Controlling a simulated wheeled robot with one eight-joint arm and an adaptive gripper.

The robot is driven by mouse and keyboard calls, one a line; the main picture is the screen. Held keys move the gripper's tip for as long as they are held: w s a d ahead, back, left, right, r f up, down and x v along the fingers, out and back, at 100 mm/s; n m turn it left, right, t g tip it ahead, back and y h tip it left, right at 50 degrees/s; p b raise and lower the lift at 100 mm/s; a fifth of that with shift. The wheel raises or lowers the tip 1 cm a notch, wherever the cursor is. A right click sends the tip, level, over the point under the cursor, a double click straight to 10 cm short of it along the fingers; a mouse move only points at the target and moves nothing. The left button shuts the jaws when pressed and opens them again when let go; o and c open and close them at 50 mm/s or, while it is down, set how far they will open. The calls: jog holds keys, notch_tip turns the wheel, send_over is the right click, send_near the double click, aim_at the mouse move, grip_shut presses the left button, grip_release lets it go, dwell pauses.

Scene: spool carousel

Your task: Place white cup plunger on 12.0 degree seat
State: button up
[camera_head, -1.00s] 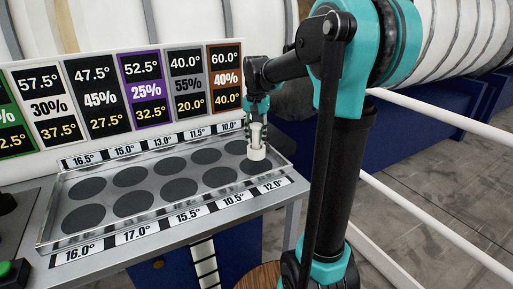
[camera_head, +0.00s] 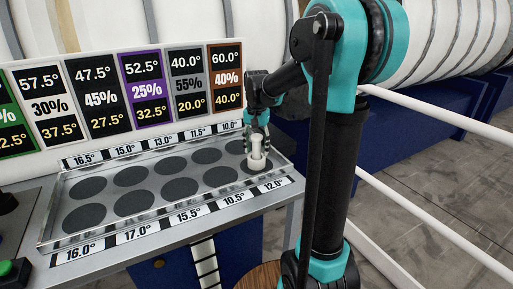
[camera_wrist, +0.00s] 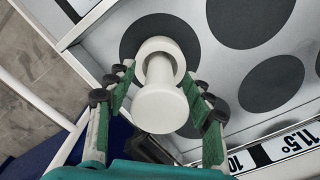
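The white cup plunger (camera_head: 257,161) stands upright on the dark round seat at the right end of the tray's front row, above the 12.0° label (camera_head: 273,186). In the wrist view the plunger (camera_wrist: 160,108) has its round base over the dark seat disc (camera_wrist: 133,35), part of which it hides. My gripper (camera_head: 257,139) is around the plunger's upper part from above. In the wrist view its green-padded fingers (camera_wrist: 160,85) are spread on both sides, with narrow gaps to the plunger. Exact base contact is hard to tell.
The metal tray (camera_head: 56,214) has two rows of dark round seats, the others empty. A board with percentage panels (camera_head: 108,98) stands behind it. White rails (camera_head: 440,117) and open floor lie to the right. A green button (camera_head: 8,268) is at the lower left.

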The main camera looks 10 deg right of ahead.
notch_tip(320, 180, up, 12)
jog(key=shift+r, duration=0.15)
dwell(0.7)
